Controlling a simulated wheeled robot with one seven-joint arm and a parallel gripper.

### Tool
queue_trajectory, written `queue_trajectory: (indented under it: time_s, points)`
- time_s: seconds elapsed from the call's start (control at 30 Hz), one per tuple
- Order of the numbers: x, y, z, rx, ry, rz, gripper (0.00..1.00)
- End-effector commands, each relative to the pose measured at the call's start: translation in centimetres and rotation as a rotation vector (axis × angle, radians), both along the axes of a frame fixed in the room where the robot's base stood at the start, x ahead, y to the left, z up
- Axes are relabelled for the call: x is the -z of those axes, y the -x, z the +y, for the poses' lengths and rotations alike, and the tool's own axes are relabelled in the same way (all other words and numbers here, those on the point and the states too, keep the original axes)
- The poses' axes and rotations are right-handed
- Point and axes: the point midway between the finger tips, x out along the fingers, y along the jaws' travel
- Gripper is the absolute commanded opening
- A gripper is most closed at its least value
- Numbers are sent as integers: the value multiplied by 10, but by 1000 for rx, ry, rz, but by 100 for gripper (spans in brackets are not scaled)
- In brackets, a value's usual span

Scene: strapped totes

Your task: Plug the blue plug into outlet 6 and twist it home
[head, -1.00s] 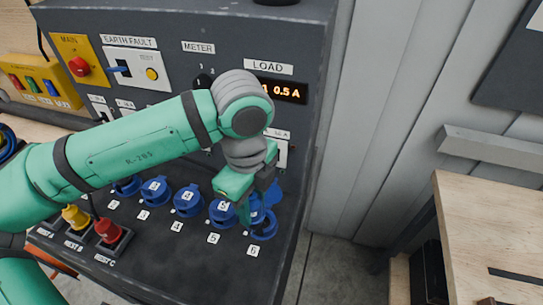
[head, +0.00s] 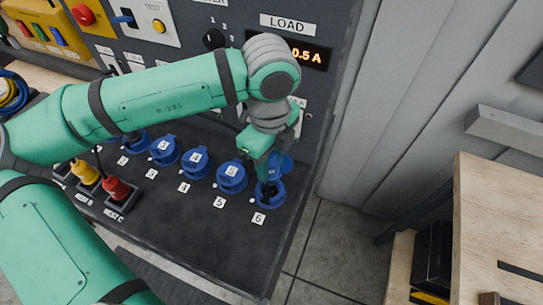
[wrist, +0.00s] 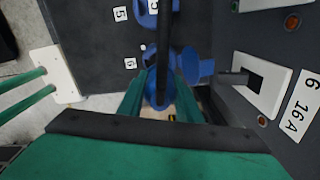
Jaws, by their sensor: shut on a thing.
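My gripper (head: 268,187) is shut on the blue plug, right over outlet 6 (head: 276,201) at the right end of the row. In the wrist view the blue plug (wrist: 158,92) sits between the two green fingers, with a thick black cable running from it across the picture. The blue lid of outlet 6 (head: 284,162) stands open behind the gripper and also shows in the wrist view (wrist: 198,68). The fingers and plug hide most of the socket face. I cannot tell whether the plug has entered it, or its twist.
Outlet 5 (head: 232,179) is beside it on the left, lid shut, with more blue outlets beyond. A yellow plug (head: 84,173) and a red plug (head: 117,189) stand in rests at the left. A wooden bench (head: 500,220) is at the right, with floor between.

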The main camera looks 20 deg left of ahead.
Motion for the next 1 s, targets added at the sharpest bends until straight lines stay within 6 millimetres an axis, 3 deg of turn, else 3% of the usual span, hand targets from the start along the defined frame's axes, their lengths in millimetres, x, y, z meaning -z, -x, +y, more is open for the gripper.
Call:
queue_trajectory:
  time_s: [0.6, 1.0]
  points:
    - [38, 0, 0, 0, 2, 0, 6]
    - [43, -1, -2, 4, 0, -1, 6]
